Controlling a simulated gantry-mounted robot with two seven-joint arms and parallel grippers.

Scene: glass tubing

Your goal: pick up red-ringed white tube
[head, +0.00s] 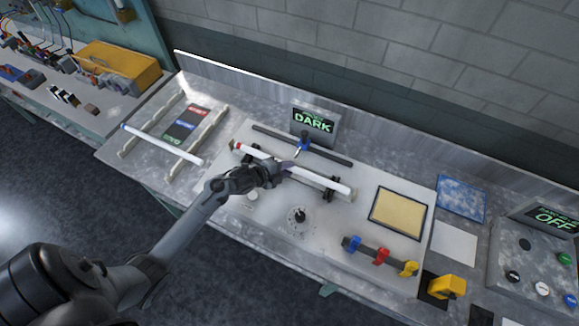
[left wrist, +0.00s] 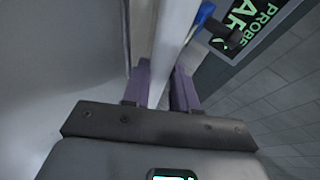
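The red-ringed white tube (head: 325,182) lies across two black stands on the middle bench panel, with its red band near its left end in the head view. My left gripper (head: 284,173) is at the tube's middle, coming from the front. In the left wrist view, the white tube (left wrist: 170,50) runs between the two purple fingers of my left gripper (left wrist: 163,85), with both fingers close against its sides, so it looks shut on it. The red ring is out of the left wrist view. My right gripper is not in view.
Another white tube (head: 160,143) lies on a cream rack at left. A blue clamp on a dark rail (head: 325,153) and the DARK display (head: 313,122) stand just behind the held tube.

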